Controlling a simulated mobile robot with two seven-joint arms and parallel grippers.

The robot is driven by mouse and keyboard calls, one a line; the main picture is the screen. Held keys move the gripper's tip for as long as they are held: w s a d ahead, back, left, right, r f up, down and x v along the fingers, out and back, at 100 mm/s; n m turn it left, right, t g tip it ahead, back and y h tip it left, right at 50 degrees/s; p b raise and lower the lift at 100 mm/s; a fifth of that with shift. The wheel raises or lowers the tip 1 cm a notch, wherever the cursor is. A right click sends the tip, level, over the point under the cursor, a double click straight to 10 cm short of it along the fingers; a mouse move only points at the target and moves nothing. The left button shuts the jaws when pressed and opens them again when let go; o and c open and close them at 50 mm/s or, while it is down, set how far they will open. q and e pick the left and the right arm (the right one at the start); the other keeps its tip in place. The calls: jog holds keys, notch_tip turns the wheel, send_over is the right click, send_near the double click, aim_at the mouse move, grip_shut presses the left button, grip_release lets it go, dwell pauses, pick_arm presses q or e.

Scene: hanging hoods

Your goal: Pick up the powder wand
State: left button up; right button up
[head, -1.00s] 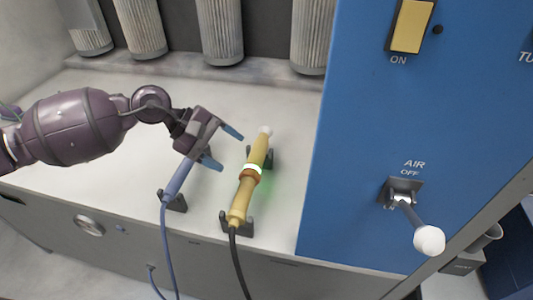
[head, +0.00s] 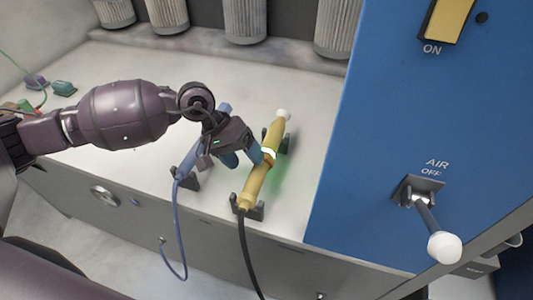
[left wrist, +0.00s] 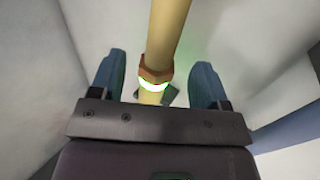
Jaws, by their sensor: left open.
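A yellow wand (head: 260,172) with a white tip, a glowing ring and a black cable lies in two dark cradles on the white bench. A blue wand (head: 184,166) with a blue cable lies in its own cradle to its left, partly hidden by my arm. Which one is the powder wand is not labelled. My left gripper (head: 247,158) is open at the yellow wand's middle, near the ring. In the left wrist view the yellow wand (left wrist: 165,40) runs between the two open blue fingers (left wrist: 157,82), with gaps on both sides. My right gripper is not in view.
A blue panel (head: 380,100) with a yellow ON switch (head: 446,20) and an AIR lever (head: 432,222) stands close on the right. Pleated filters (head: 240,20) hang at the back.

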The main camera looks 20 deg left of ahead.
aim_at(253, 171)
pick_arm(q)
jog(key=shift+x, duration=2.7)
jog(key=shift+a, duration=0.15)
jog(key=c, duration=1.1)
